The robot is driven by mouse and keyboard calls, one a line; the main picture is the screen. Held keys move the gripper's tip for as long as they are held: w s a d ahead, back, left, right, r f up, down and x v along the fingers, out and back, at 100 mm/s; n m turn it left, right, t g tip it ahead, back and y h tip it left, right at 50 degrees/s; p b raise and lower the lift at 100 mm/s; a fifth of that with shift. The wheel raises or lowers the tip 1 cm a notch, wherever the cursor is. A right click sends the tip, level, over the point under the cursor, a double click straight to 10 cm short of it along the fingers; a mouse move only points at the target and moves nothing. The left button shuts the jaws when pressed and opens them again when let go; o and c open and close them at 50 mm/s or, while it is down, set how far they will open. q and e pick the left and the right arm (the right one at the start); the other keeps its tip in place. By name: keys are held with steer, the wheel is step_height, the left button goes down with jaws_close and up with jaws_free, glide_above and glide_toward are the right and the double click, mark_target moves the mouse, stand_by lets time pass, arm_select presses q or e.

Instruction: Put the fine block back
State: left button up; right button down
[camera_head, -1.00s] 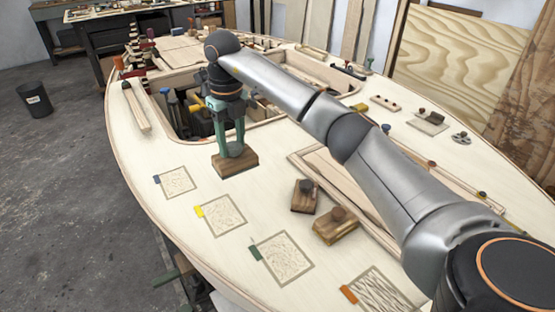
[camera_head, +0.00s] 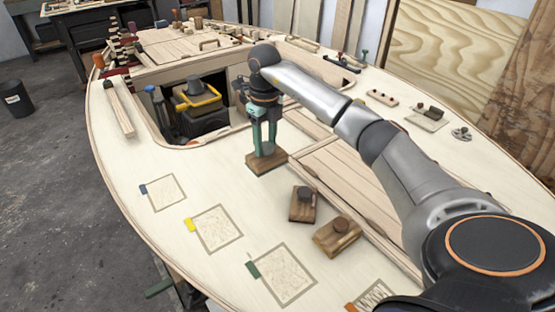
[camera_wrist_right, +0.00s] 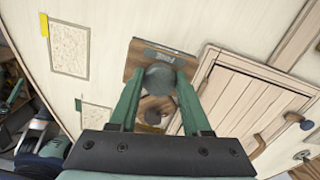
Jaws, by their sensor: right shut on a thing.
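A wooden block (camera_head: 266,164) with a round knob is in my right gripper (camera_head: 265,148). In the right wrist view the fingers (camera_wrist_right: 160,85) close on its dark knob, and a blue-grey strip (camera_wrist_right: 162,56) shows on the block. The block is over the pale deck near the hatch; whether it touches the deck is unclear. Two other knobbed wooden blocks, one (camera_head: 303,204) nearer and one (camera_head: 337,236) farther from the gripper, rest on the deck. I cannot tell by looks which is the fine block. My left gripper is not in view.
Framed patches with a blue tag (camera_head: 163,192), yellow tag (camera_head: 217,228), green tag (camera_head: 282,273) and orange tag (camera_head: 374,295) line the deck. An open hatch holds a dark thing with a yellow handle (camera_head: 200,100). A wood strip (camera_head: 117,107) lies at left.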

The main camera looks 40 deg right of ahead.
mark_target(277, 150)
steer(key=d+f, duration=0.1)
steer(key=f, duration=0.1)
steer(key=s+d+f, duration=0.1)
steer(key=d, duration=0.1)
steer(key=shift+f, duration=0.4)
steer(key=shift+d+f, duration=0.1)
steer(key=shift+f, duration=1.5)
steer(key=shift+f, duration=0.2)
steer(key=shift+c, duration=1.8)
jaws_free()
steer(key=shift+r, duration=0.1)
steer(key=r, duration=1.2)
steer(key=shift+s+r, duration=0.1)
steer(key=shift+s, duration=0.1)
